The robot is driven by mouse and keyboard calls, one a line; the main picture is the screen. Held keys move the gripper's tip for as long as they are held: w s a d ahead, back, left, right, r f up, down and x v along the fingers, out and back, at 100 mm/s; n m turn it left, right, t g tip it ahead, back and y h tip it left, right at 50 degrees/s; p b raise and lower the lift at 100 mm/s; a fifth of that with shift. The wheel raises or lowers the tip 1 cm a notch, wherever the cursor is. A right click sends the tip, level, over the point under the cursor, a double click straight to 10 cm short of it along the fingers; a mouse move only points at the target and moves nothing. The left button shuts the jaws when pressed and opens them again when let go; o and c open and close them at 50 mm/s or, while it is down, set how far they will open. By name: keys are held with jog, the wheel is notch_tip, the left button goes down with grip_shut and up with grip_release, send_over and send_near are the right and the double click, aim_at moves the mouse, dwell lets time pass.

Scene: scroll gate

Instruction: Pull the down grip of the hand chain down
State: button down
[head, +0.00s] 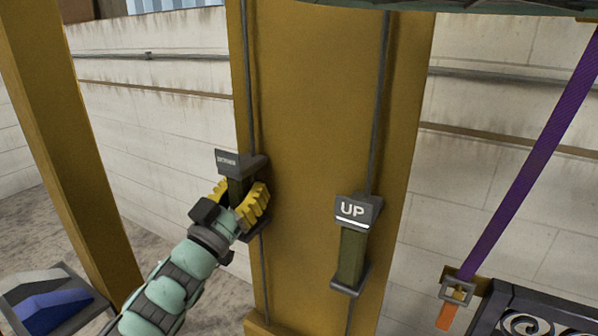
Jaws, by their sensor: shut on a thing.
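The down grip (238,188) hangs on the left strand of the hand chain (248,80), in front of a wide yellow post. Its label plate (228,161) is turned at an angle and hard to read. My gripper (245,204), with yellow ridged fingers, is shut around the grip's green body from the lower left. The fingers cover much of that body; the dark lower end shows below them. The UP grip (353,245), green with a dark label plate, hangs lower on the right strand (381,100), apart from my gripper.
A yellow post (310,130) stands behind both strands, and another yellow post (65,140) rises at the left. A tray (45,300) sits at the lower left.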

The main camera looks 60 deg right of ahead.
jog(key=b, duration=1.3)
send_near(262, 235)
jog(key=d, duration=0.5)
jog(key=shift+w+d+r, duration=0.1)
jog(key=shift+d+r, duration=0.1)
jog(key=shift+w+r+p, duration=0.1)
jog(key=shift+r+p, duration=0.8)
jog(key=shift+p, duration=0.2)
jog(key=shift+f+y, duration=0.1)
jog(key=shift+y, duration=0.2)
jog(key=shift+w, duration=0.15)
jog(key=c, duration=1.1)
grip_release()
jog(key=shift+c, duration=0.2)
jog(key=o, duration=0.5)
jog(key=shift+r, duration=0.3)
jog(key=shift+f, duration=0.15)
jog(key=shift+s+p+v, duration=0.15)
jog(key=shift+p+v, duration=0.25)
jog(key=shift+v, duration=4.25)
jog(key=shift+s+p+v, duration=0.1)
jog(key=shift+p+v, duration=0.3)
jog(key=shift+v, duration=4.2)
